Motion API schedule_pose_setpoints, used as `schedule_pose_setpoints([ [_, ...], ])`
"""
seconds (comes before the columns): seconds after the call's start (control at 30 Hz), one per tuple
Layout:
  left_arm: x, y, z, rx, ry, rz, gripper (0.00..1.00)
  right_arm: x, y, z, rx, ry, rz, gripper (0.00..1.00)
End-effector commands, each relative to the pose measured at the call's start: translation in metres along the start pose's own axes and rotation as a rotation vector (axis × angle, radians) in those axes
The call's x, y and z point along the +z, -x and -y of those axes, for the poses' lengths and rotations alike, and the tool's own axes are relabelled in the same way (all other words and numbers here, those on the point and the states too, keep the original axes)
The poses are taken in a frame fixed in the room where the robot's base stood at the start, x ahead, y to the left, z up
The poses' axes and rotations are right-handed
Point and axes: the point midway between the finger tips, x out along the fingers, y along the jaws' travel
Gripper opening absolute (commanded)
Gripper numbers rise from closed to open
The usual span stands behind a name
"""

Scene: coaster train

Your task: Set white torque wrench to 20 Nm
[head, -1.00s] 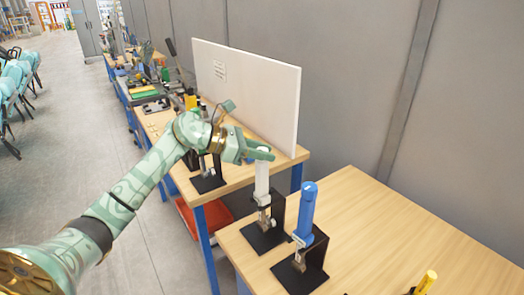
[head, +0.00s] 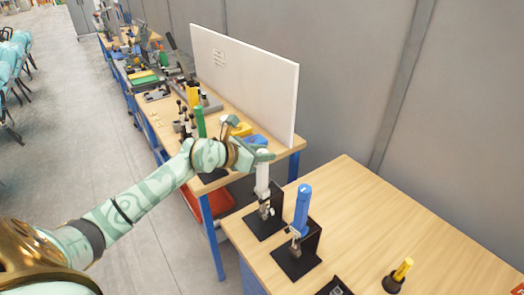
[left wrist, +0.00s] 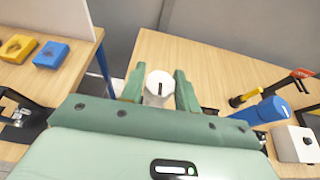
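The white torque wrench (head: 262,180) stands upright in a black holder (head: 265,222) on the near wooden table. Its round slotted top (left wrist: 159,80) shows between my left gripper's fingers in the left wrist view. My left gripper (head: 263,155) is at the top of this wrench, its green fingers (left wrist: 160,88) one on each side. The fingers are spread about as wide as the top, and I cannot make out firm contact. The scale and its set value are not readable. My right gripper is in neither view.
A blue wrench (head: 302,210) stands in its own black holder close to the right. A yellow-handled tool (head: 402,270) stands farther right. A white panel (head: 245,80) rises behind the far bench. The near table's right middle (head: 400,220) is clear.

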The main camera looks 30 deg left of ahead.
Motion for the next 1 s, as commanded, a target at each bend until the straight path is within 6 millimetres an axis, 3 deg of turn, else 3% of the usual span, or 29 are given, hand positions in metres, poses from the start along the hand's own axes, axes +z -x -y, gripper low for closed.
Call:
schedule_pose_setpoints([
  [0.07,0.0,0.0,0.0,-0.001,0.0,0.0,0.51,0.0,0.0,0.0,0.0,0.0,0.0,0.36],
  [0.47,-0.001,0.01,-0.001,0.0,-0.001,-0.001,0.51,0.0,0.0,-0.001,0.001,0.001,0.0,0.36],
  [1.0,-0.002,0.13,0.0,-0.001,0.001,-0.005,0.51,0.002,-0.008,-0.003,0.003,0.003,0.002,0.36],
])
